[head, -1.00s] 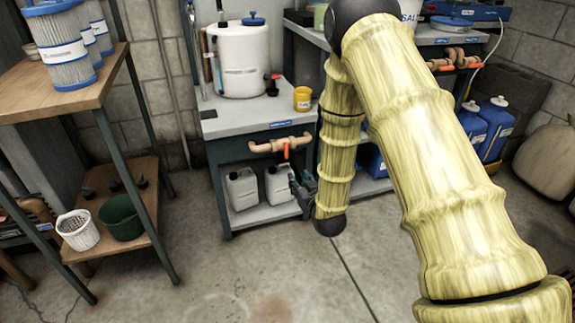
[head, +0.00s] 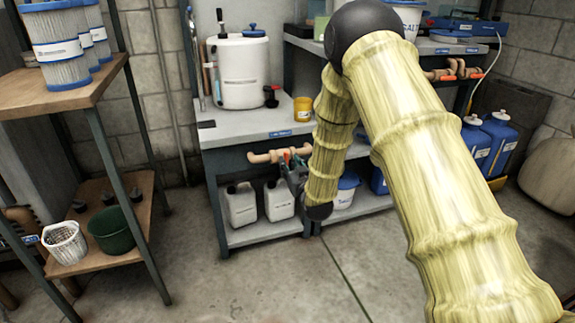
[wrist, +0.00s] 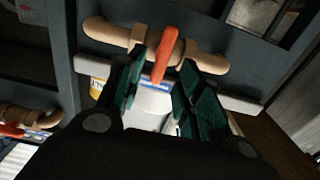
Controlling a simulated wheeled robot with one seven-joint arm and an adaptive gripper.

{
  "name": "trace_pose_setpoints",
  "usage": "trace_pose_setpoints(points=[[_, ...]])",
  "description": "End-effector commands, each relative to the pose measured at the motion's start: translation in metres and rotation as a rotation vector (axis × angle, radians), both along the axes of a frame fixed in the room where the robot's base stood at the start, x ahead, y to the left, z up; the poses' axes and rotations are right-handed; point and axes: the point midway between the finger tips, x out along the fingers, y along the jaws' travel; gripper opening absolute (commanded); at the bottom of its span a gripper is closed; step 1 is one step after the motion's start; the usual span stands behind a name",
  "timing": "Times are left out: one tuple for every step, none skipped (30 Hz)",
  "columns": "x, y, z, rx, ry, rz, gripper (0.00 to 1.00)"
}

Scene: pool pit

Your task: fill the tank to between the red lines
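The white tank (head: 240,72) stands on the grey bench, with a blue cap on top and an upright tube at its left side. I cannot make out red lines on it. Below the bench top, a tan pipe (head: 262,157) carries a valve with an orange handle (head: 287,155); the handle also shows in the wrist view (wrist: 165,55). My gripper (head: 291,168) is at the valve, partly hidden by my arm. In the wrist view my gripper (wrist: 160,75) is open, with its dark green finger pads on either side of the handle's lower end. I cannot tell whether they touch it.
A yellow cup (head: 303,109) and a small black-and-red item (head: 271,97) sit on the bench (head: 235,128). White jugs (head: 240,204) stand on its lower shelf. A wooden shelf unit (head: 75,95) is at left. The floor between is clear.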

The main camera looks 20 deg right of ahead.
Motion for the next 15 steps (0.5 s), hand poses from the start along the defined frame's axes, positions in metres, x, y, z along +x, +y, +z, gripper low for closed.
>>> trace_pose_setpoints(points=[[0.007,0.000,-0.002,-0.001,-0.003,0.000,0.36],[0.011,0.000,-0.002,-0.001,-0.002,0.000,0.36],[0.016,0.001,-0.002,-0.001,-0.001,0.000,0.36],[0.019,0.001,-0.002,-0.001,-0.002,0.000,0.36],[0.022,0.001,-0.001,-0.001,-0.002,0.000,0.36],[0.024,0.001,-0.002,-0.001,-0.001,0.000,0.36],[0.026,0.001,-0.001,0.000,0.000,0.000,0.36],[0.028,0.001,-0.001,0.000,0.000,0.000,0.36],[0.030,0.001,-0.001,0.000,-0.001,0.000,0.36],[0.031,0.001,0.000,0.000,-0.001,0.000,0.36],[0.032,0.001,0.000,0.000,-0.001,0.000,0.36],[0.033,0.001,0.000,0.000,-0.001,0.000,0.36],[0.033,0.001,0.000,0.000,-0.001,0.000,0.36],[0.033,0.001,0.000,0.000,0.000,0.000,0.36],[0.033,0.001,0.000,0.000,0.000,0.000,0.36]])
